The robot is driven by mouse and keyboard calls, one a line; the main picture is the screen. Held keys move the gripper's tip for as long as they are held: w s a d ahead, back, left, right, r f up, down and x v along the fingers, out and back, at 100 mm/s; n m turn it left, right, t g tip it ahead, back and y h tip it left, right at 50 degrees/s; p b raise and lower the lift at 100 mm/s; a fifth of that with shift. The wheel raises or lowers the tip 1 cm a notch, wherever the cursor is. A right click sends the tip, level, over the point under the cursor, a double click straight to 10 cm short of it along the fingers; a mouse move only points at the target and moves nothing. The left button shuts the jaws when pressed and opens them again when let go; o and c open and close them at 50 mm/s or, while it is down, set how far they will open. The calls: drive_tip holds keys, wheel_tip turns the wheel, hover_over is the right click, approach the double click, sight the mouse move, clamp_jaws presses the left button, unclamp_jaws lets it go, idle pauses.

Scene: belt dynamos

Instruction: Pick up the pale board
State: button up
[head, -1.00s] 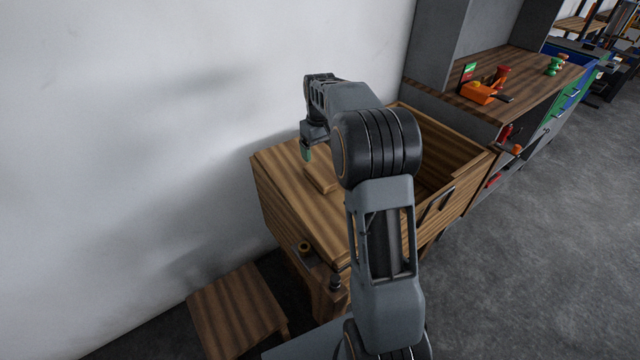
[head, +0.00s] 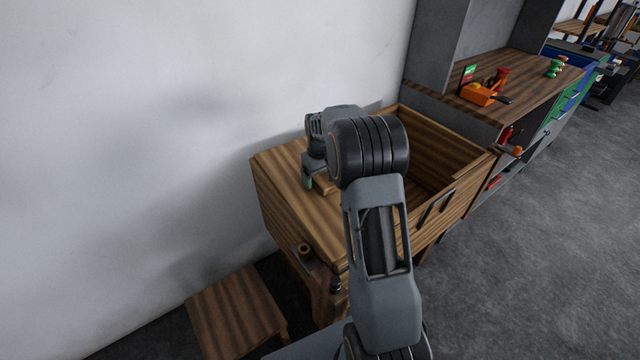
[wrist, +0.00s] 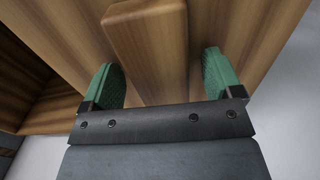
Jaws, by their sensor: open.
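The pale board (wrist: 147,45) is a small light-brown wooden block with rounded edges, lying flat on the wooden bench top. In the head view only a bit of the board (head: 326,187) shows, as my arm covers the rest. My gripper (wrist: 160,64) is open and empty, pointing down at the board; in the head view the gripper (head: 309,183) is low over the bench top, partly hidden.
The wooden bench (head: 290,205) has an open, high-walled bin (head: 440,135) on its right side. A wall (head: 200,110) stands close behind. A low wooden stool (head: 235,308) is at the front left. A shelf unit (head: 530,85) with coloured items stands to the right.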

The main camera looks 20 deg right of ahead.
drive_tip(key=shift+r, duration=0.1)
drive_tip(key=c, duration=1.5)
